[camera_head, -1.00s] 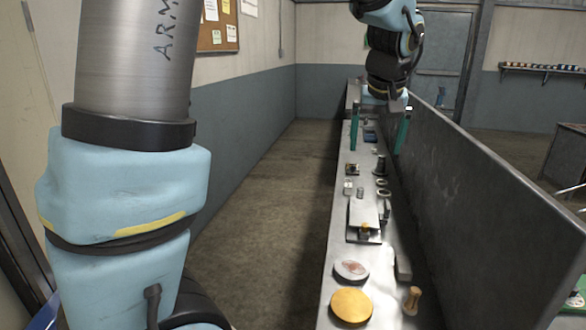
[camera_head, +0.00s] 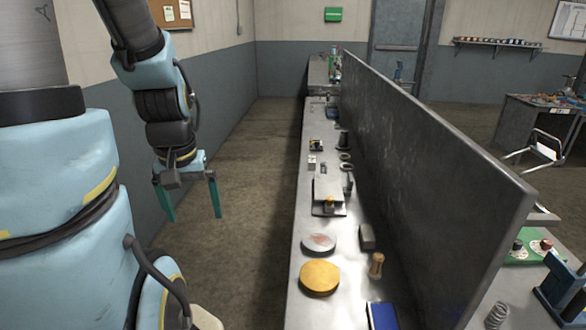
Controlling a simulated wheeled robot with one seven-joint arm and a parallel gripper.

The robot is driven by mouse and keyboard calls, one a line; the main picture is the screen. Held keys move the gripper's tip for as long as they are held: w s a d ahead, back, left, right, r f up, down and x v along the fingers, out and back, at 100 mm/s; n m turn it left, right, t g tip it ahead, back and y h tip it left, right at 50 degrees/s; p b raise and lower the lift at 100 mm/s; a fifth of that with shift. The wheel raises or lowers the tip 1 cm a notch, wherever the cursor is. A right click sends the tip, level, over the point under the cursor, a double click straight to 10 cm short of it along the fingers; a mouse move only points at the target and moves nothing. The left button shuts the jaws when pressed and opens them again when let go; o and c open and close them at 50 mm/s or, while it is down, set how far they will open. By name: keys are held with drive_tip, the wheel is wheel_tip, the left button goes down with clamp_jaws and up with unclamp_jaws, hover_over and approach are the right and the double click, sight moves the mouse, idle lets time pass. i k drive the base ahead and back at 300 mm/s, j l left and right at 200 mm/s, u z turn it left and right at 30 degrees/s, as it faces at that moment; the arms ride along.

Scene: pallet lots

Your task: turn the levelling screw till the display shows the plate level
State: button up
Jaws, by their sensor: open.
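On the long narrow metal bench (camera_head: 310,255) stands a grey plate (camera_head: 327,187) on a dark base.
A tall grey panel (camera_head: 430,150) runs along the bench's right side. Nearer lie a grey disc (camera_head: 318,243), a yellow disc (camera_head: 319,278), a wooden-handled tool (camera_head: 376,265) and a blue item (camera_head: 382,316). Small parts stand farther back. The floor (camera_head: 248,200) on the left is free.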

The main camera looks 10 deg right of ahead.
sight(328, 200)
drive_tip(key=i+j+u, duration=0.2)
drive_tip(key=i, duration=0.15)
drive_tip(key=i+j+u, duration=0.2)
drive_tip(key=i, duration=0.2)
drive_tip(key=i+u, duration=0.2)
drive_tip(key=i, duration=0.2)
